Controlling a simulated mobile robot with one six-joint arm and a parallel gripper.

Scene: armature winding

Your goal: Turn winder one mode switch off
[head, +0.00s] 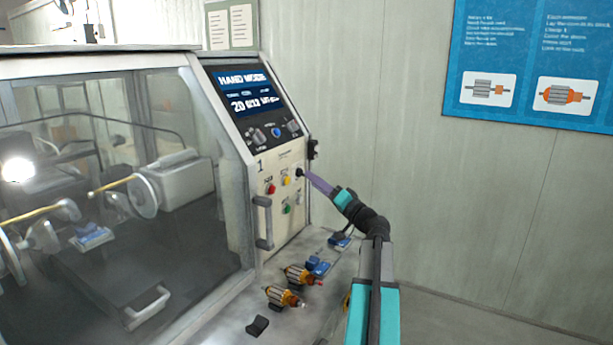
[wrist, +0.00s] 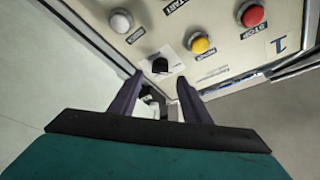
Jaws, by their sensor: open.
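Winder one (head: 285,165) carries the number 1 on its cream control panel. A black rotary switch (wrist: 160,65) on a small white plate shows in the wrist view; its label is too small to read. In the head view this switch (head: 299,172) is a dark spot at the panel's right side, partly covered by my fingertips. My gripper (wrist: 160,82) is open, with one purple finger on each side of the switch's line. In the head view my gripper (head: 307,175) reaches the panel from the right. I cannot tell whether the fingers touch the switch.
Red (wrist: 252,14), yellow (wrist: 200,45) and white (wrist: 121,20) buttons sit near the switch. The screen (head: 245,92) reads HAND MODE. Armatures (head: 284,296) and blue blocks (head: 318,266) lie on the ledge below.

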